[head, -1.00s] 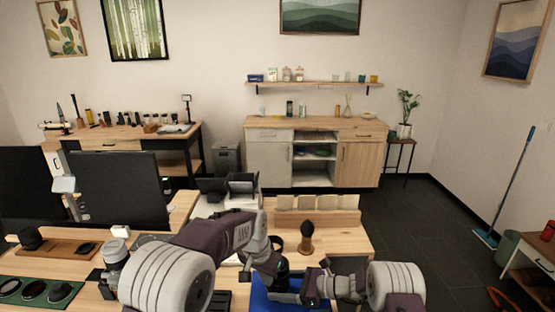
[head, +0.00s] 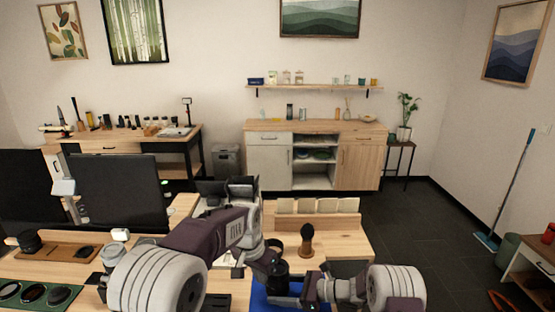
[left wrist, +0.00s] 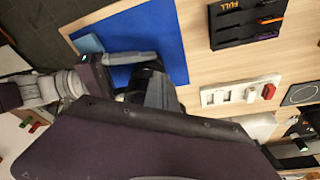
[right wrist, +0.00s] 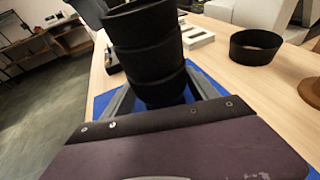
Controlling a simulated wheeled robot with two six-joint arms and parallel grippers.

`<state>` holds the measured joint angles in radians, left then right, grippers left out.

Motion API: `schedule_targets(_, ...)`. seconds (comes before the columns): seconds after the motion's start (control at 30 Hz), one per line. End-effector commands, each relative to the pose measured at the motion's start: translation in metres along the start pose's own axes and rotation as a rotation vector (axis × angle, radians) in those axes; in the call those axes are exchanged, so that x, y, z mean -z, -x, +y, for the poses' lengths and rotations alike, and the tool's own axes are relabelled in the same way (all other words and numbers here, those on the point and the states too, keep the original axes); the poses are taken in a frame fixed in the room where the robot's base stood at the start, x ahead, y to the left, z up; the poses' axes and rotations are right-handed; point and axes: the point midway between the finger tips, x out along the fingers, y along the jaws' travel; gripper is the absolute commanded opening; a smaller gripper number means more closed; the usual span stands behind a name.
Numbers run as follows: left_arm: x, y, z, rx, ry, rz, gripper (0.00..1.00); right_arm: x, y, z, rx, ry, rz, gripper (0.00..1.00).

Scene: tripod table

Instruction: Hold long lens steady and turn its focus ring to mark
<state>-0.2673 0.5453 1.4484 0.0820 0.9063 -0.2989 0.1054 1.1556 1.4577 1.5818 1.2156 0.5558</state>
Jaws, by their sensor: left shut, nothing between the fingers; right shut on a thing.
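The long black lens (right wrist: 150,60) stands on the blue mat (head: 262,293) in the right wrist view, tilted in the picture, with ribbed rings along its barrel. My right gripper (right wrist: 160,100) is shut on its lower part, one finger on each side. In the head view the lens (head: 279,272) is partly hidden by both grippers. My left gripper (head: 270,262) is at the lens's upper end and is shut with nothing between its fingers. In the left wrist view, the wrist housing hides much of the fingers and lens. I cannot make out a focus mark.
A black ring-shaped hood (right wrist: 255,47) stands on the wooden table beside the mat. A dark-headed brush (head: 306,240) stands behind the lens. A black tray marked FULL (left wrist: 245,22) and a white holder with a red piece (left wrist: 238,94) lie near the mat. Monitors (head: 117,185) stand at left.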

Motion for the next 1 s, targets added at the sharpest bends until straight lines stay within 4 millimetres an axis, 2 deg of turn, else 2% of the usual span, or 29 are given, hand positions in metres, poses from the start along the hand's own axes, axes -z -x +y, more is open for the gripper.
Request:
schedule_targets(0.1,0.005,0.017,0.000,0.001,-0.001,0.002,0.00,0.001,0.000,0.000,0.000,-0.001,0.001,0.45)
schedule_targets(0.27,0.009,0.035,0.000,0.001,-0.001,0.001,0.00,0.001,0.000,0.000,0.000,-0.001,0.001,0.45)
schedule_targets(0.63,0.010,0.038,0.000,0.000,0.000,-0.001,0.00,0.001,0.000,0.000,0.000,-0.001,0.001,0.45)
schedule_targets(0.67,0.010,0.038,0.000,0.000,0.000,-0.001,0.00,0.001,0.000,0.000,0.000,-0.001,0.001,0.71)
schedule_targets(0.73,0.010,0.038,0.000,0.000,0.000,-0.001,0.00,0.001,0.000,0.000,0.000,-0.001,0.001,0.90)
schedule_targets(0.77,0.010,0.038,0.000,0.000,0.000,-0.001,0.00,0.001,0.000,0.000,0.000,-0.001,0.001,0.93)
schedule_targets(1.0,0.010,0.038,0.000,0.000,0.000,-0.001,0.00,0.000,0.000,0.000,0.000,0.000,0.001,0.93)
